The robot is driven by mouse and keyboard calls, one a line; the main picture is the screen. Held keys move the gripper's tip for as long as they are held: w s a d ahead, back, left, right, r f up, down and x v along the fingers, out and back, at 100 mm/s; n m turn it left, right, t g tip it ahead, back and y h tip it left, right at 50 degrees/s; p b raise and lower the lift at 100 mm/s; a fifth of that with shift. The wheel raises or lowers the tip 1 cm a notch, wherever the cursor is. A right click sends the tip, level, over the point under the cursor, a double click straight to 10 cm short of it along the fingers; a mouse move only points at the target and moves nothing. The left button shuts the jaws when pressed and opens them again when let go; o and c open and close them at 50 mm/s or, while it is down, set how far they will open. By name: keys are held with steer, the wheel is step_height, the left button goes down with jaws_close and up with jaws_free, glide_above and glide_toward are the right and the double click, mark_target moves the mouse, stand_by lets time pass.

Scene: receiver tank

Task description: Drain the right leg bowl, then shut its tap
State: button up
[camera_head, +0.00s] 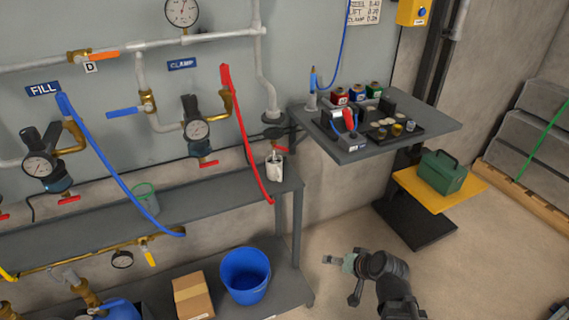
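At the foot of the rightmost vertical pipe hangs a small dark bowl (272,133) with a red-handled tap (281,149). A white mug (275,170) stands on the shelf below it. Farther left, under the CLAMP sign, a gauge unit has a dark blue bowl (198,147) with a red tap (208,163). I cannot tell any liquid level in either bowl or whether either tap is open. My gripper (330,260) is low, right of the bench and well below both bowls, apart from everything.
A red lever (246,140) slants down to the upper shelf (230,193), left of the mug. A green-rimmed cup (145,198) stands farther left. A blue bucket (245,275) and cardboard box (192,296) are below. A grey table (425,120) with tins is at right. Floor around my gripper is clear.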

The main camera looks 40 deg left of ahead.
steer(key=a+r+t+y+b, duration=0.1)
steer(key=a+r+y+b, duration=0.2)
steer(key=a+r, duration=0.3)
steer(key=t+y+b, duration=0.4)
steer(key=y, duration=0.1)
glide_toward(281, 148)
steer(key=f+b+x, duration=0.1)
steer(key=x, duration=0.7)
steer(key=shift+w+b, duration=0.15)
steer(key=shift+b, duration=0.2)
steer(key=c, duration=1.2)
